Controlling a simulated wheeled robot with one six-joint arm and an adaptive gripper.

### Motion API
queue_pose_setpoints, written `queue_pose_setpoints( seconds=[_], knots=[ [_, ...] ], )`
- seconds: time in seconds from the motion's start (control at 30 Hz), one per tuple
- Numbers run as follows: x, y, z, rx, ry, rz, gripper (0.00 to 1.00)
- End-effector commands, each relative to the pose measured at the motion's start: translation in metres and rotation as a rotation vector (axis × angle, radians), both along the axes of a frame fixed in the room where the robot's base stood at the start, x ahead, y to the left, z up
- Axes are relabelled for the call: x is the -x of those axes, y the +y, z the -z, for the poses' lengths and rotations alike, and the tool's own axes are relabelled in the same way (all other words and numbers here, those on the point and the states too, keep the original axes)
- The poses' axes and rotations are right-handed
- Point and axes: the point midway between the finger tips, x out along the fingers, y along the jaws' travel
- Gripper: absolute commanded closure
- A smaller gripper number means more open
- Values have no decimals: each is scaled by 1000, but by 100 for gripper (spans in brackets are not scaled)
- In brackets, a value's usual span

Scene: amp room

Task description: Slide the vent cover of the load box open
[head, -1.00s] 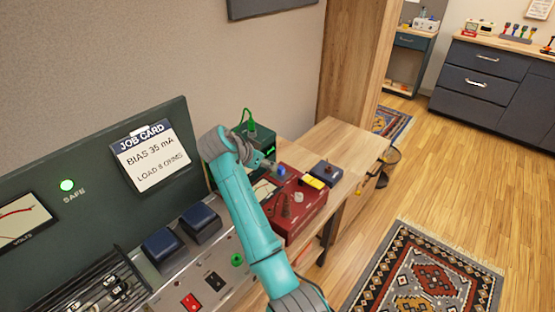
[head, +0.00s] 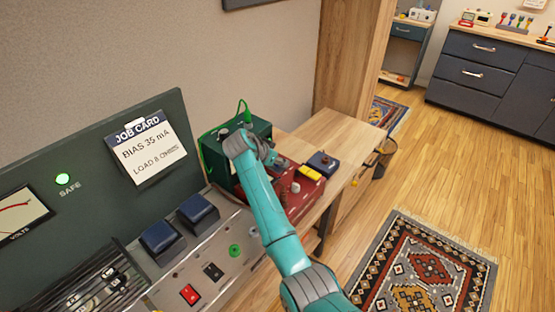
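A dark green box (head: 257,128) with a green cable on top stands at the back of the bench, against the wall. It may be the load box, but no label on it is readable. My arm's wrist is in front of it and hides much of its front, so I cannot make out a vent cover. My gripper (head: 272,157) is mostly hidden by the wrist, close to the box's front. I cannot see whether its fingers touch the box or are open.
A red box (head: 304,196) with a yellow piece (head: 310,174) and knobs sits in front of the green box. A small blue box (head: 322,163) is to its right. The panel with the job card (head: 147,148) stands left. Open floor and a rug (head: 425,265) lie right.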

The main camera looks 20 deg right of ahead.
Motion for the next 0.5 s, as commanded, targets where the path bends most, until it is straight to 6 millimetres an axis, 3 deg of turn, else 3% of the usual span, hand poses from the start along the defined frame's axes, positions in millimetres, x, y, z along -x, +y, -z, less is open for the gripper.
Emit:
queue_pose_setpoints(
  seconds=[0.13, 0.3, 0.5],
  knots=[
    [0, 0, 0, 0, 0, 0, 55],
    [0, 0, 0, 0, 0, 0, 97],
    [0, 0, 0, 0, 0, 0, 100]
  ],
)
